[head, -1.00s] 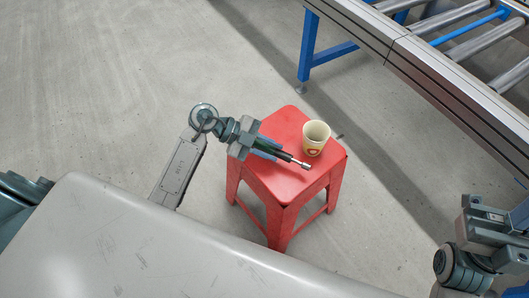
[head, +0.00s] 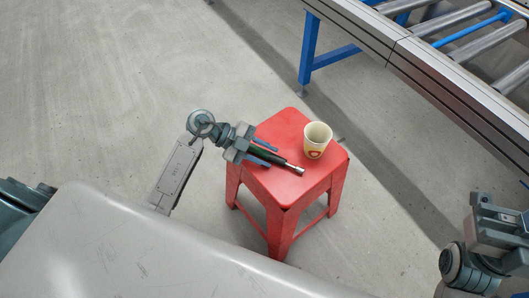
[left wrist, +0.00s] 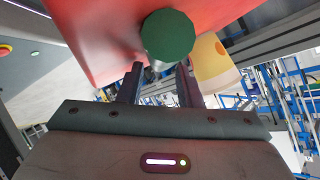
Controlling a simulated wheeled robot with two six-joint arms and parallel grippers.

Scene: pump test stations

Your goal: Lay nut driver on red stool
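The nut driver (head: 272,157) has a green and black handle and a metal shaft that points right. It appears to lie on the seat of the red stool (head: 318,178). My left gripper (head: 266,154) is open, with its blue-grey fingers apart on either side of the handle. In the left wrist view the round green handle end of the nut driver (left wrist: 168,35) shows in front of the spread fingers of the left gripper (left wrist: 160,78), against the red seat. My right gripper (head: 508,226) is at the right edge; its fingers do not show clearly.
A cream paper cup (head: 317,141) stands on the stool's far side, close to the nut driver's tip. A roller conveyor (head: 430,75) with a blue leg runs along the upper right. The grey floor (head: 110,80) at the left is clear.

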